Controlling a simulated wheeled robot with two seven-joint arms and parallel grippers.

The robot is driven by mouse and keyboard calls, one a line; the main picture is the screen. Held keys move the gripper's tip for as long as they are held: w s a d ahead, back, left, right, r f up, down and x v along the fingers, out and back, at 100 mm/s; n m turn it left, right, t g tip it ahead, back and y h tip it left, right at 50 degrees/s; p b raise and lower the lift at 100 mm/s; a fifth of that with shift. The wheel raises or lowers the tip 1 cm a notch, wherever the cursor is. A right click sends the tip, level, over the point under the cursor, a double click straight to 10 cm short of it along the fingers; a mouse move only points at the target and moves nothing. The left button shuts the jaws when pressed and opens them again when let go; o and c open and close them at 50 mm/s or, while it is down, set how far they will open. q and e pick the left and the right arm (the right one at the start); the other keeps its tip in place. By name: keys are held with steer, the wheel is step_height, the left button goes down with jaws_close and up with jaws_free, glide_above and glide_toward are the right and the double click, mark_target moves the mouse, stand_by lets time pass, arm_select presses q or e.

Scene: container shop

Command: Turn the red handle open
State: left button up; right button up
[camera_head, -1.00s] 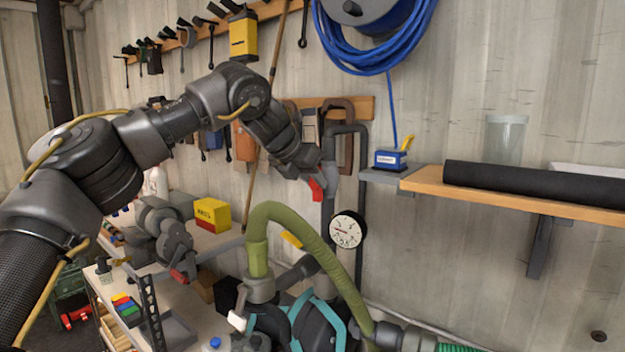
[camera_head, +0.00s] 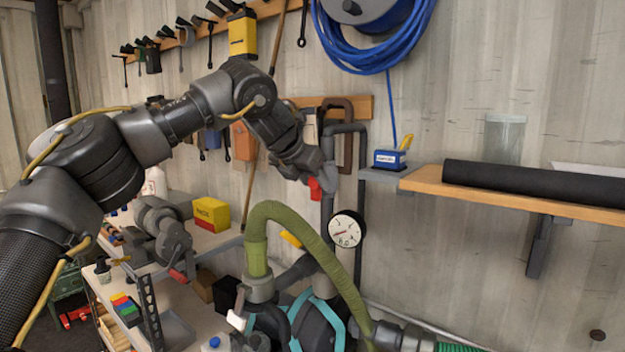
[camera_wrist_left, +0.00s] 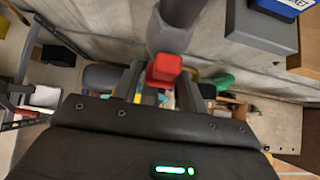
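The red handle (camera_head: 315,188) is a small red block by the grey pipe on the wall. It is partly hidden by my left gripper (camera_head: 318,180), which is at the pipe. In the left wrist view the red handle (camera_wrist_left: 165,70) shows at the fingertips, in front of a thick grey pipe part (camera_wrist_left: 172,35). The fingers of my left gripper (camera_wrist_left: 162,84) stand apart, one to either side of the handle's line, with a gap visible on the left. I cannot tell whether a finger touches the handle. My right gripper is not in view.
A green hose (camera_head: 320,245) and a round gauge (camera_head: 346,229) are just below the handle. A wooden shelf (camera_head: 480,194) with a black roll (camera_head: 535,186) is at the right. A workbench with a yellow box (camera_head: 211,214) is at the left. Tools hang on the wall behind my arm.

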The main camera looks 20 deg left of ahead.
arm_select(q)
steer(key=shift+s+r, duration=0.1)
steer(key=shift+r, duration=0.05)
steer(key=shift+s+a+r+b, duration=0.1)
steer(key=shift+s+r+b, duration=0.1)
steer(key=shift+b, duration=0.1)
steer(key=b+v, duration=0.2)
steer(key=v, duration=0.8)
steer(key=shift+b, duration=0.4)
steer(key=shift+a, duration=0.1)
